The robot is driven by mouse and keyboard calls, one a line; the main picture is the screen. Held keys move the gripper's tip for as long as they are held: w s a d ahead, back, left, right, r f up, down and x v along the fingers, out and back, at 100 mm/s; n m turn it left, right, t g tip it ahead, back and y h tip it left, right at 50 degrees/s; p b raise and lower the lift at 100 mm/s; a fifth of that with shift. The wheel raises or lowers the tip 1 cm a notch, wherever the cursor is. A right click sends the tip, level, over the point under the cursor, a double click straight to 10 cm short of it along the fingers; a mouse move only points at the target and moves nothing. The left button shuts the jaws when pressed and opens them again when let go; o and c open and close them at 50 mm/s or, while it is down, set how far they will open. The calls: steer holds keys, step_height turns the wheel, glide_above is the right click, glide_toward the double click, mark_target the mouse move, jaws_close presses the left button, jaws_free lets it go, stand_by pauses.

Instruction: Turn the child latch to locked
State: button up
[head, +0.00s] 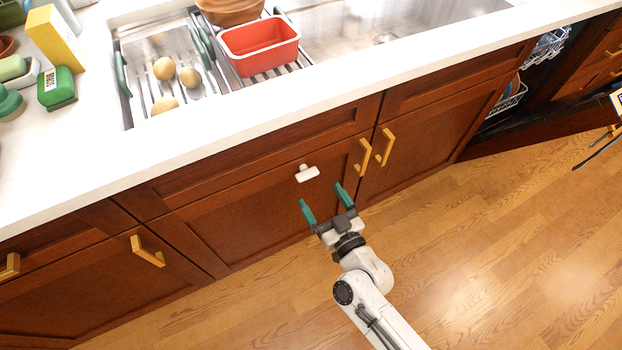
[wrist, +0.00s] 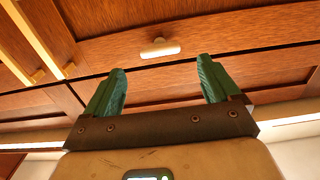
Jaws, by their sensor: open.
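The child latch (head: 307,174) is a small white T-shaped piece on the front of a brown cabinet door under the counter. In the wrist view the latch (wrist: 160,48) shows beyond the fingertips, between them in the picture. My gripper (head: 322,200) has two green fingers spread apart with nothing between them. It is in front of the cabinet, apart from the latch and a little below it in the head view. In the wrist view my gripper (wrist: 163,80) also shows open and empty.
Gold handles (head: 364,157) sit right of the latch on neighbouring doors. The counter edge (head: 250,122) runs above. A sink rack holds a red tub (head: 262,62). An open dishwasher (head: 510,125) is at the right. The wooden floor (head: 480,240) is clear.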

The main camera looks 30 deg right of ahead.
mark_target(310, 178)
steer(key=w, duration=0.6)
steer(key=shift+w, duration=0.35)
steer(key=shift+c, duration=0.3)
steer(key=c, duration=1)
